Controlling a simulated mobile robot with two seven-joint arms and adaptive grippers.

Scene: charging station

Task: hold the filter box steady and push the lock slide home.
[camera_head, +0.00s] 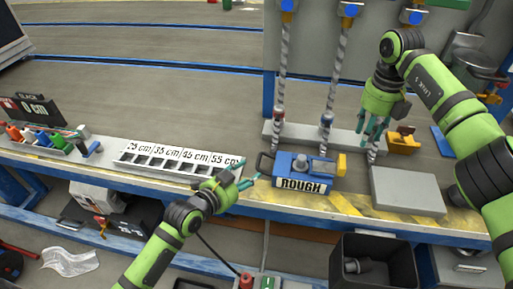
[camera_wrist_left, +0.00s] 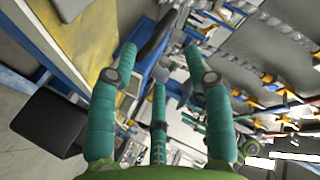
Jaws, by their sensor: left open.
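The blue filter box (camera_head: 290,181), labelled ROUGH, sits on the bench near its front edge. It has a black loop handle at its left end and a grey knob on top. A yellow block (camera_head: 341,165), which looks like the lock slide, sticks out at its right end. My left gripper (camera_head: 246,174) is open and empty, just left of the handle and apart from it. In the left wrist view the dark handle and blue box lie beyond my spread fingers (camera_wrist_left: 160,62). My right gripper (camera_head: 373,135) points down, fingers apart, above and right of the yellow block.
A grey block (camera_head: 407,190) lies right of the box, and a yellow bin (camera_head: 403,143) stands behind it. Hanging spiral hoses (camera_head: 282,85) come down behind the box. A white length-labelled rack (camera_head: 170,160) is at left. A black bin (camera_head: 375,250) stands below the bench edge.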

